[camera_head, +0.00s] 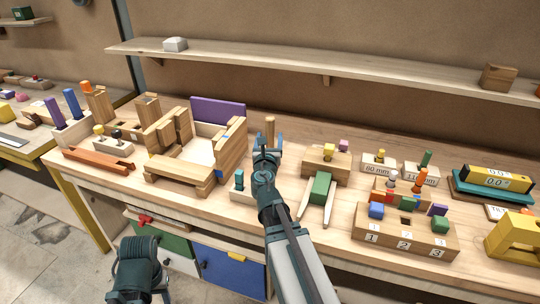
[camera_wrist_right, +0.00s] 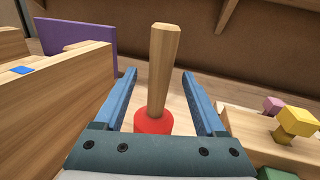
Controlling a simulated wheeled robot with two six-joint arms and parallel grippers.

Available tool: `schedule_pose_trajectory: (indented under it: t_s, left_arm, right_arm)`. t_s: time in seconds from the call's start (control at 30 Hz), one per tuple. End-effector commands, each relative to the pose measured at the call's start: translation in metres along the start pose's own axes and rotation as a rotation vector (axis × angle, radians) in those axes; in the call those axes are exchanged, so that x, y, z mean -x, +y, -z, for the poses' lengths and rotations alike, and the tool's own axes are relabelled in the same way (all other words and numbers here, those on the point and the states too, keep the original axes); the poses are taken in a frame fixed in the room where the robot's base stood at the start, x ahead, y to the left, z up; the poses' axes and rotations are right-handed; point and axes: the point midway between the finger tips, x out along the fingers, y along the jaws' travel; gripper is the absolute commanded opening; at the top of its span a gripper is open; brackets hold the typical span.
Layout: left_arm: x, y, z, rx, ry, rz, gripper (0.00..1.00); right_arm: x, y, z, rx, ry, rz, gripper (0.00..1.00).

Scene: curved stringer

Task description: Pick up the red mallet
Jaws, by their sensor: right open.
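The red mallet stands upright on the bench, its red head (camera_wrist_right: 154,121) down and its wooden handle (camera_wrist_right: 164,65) up. In the head view the handle (camera_head: 269,128) shows just beyond my right gripper (camera_head: 267,146), and the head is hidden. My right gripper is open. In the right wrist view its two blue fingers (camera_wrist_right: 159,85) lie on either side of the handle, with visible gaps on both sides. Part of my left arm shows at the bottom left of the head view, but I cannot make out its gripper.
A wooden frame with a purple panel (camera_head: 217,110) stands close left of the mallet. A wooden block with yellow and purple pieces (camera_head: 326,164) is close right. A green-topped stool-like piece (camera_head: 319,188) and a numbered block (camera_head: 405,235) stand nearer the front. A shelf (camera_head: 330,73) runs behind.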

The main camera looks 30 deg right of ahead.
Motion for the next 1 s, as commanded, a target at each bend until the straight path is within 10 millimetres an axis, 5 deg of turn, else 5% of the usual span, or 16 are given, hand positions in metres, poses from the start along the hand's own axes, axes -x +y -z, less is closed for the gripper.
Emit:
schedule_pose_trajectory:
  t_s: [0.5, 0.73, 1.0]
  left_arm:
    - [0.0, 0.0, 0.0, 0.0, 0.0, 0.0, 0.5]
    - [0.0, 0.0, 0.0, 0.0, 0.0, 0.0, 0.5]
    - [0.0, 0.0, 0.0, 0.0, 0.0, 0.0, 0.5]
  right_arm:
    - [-0.062, 0.0, 0.0, 0.0, 0.0, 0.0, 0.72]
    - [-0.062, 0.0, 0.0, 0.0, 0.0, 0.0, 0.72]
    - [-0.062, 0.0, 0.0, 0.0, 0.0, 0.0, 0.27]
